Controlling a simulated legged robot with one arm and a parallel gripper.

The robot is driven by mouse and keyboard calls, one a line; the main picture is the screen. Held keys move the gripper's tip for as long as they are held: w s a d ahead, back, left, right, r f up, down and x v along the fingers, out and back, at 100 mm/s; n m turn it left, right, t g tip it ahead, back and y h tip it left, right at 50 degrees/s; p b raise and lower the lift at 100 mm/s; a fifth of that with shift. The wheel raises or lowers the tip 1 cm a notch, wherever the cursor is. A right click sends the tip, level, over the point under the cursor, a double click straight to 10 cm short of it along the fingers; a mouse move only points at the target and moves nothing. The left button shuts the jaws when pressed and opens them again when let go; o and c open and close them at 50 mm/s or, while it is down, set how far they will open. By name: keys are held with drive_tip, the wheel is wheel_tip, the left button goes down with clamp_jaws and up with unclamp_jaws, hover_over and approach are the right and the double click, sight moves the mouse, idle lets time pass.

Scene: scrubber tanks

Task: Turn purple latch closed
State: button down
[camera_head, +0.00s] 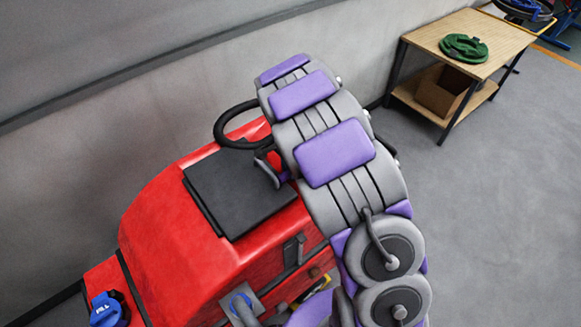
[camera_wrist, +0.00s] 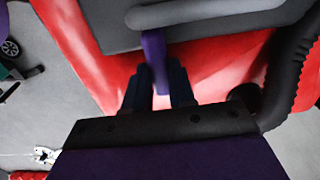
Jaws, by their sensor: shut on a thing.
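The purple latch (camera_wrist: 154,48) hangs down from a rounded grey bar (camera_wrist: 205,12) in the wrist view. My gripper (camera_wrist: 159,78) has its two dark fingers on either side of the latch's lower end and is shut on it. In the head view a small part of the purple latch (camera_head: 285,177) shows at the right edge of a black panel on the red machine (camera_head: 175,235). My own grey and purple arm covers much of the machine's right side there and hides my gripper.
A black hose (camera_head: 222,128) curves beside the latch; it also shows at right in the wrist view (camera_wrist: 292,70). A blue knob (camera_head: 107,310) is at the lower left. A wooden table (camera_head: 440,40) with a green coiled hose (camera_head: 463,47) stands at the upper right. Floor at right is clear.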

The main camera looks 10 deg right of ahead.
drive_tip(key=shift+w+r, duration=0.1)
idle(0.3)
drive_tip(key=c, duration=0.9)
unclamp_jaws()
drive_tip(key=shift+a, duration=0.15)
drive_tip(key=shift+c, duration=0.2)
wheel_tip(320, 180, up, 17)
drive_tip(key=b, duration=0.1)
drive_tip(key=s+f+n+b, duration=0.4)
drive_tip(key=s+f+b, duration=0.1)
drive_tip(key=s, duration=0.7)
drive_tip(key=s+d+f+n+g+b, duration=0.1)
drive_tip(key=s+f+n+b, duration=0.3)
drive_tip(key=s, duration=0.8)
drive_tip(key=s+d+f+n+b, duration=0.1)
drive_tip(key=s+f+n+b, duration=0.3)
drive_tip(key=s, duration=0.9)
wheel_tip(320, 180, down, 2)
drive_tip(key=b, duration=0.3)
drive_tip(key=shift+f+n+g, duration=0.15)
drive_tip(key=shift+n+g, duration=0.25)
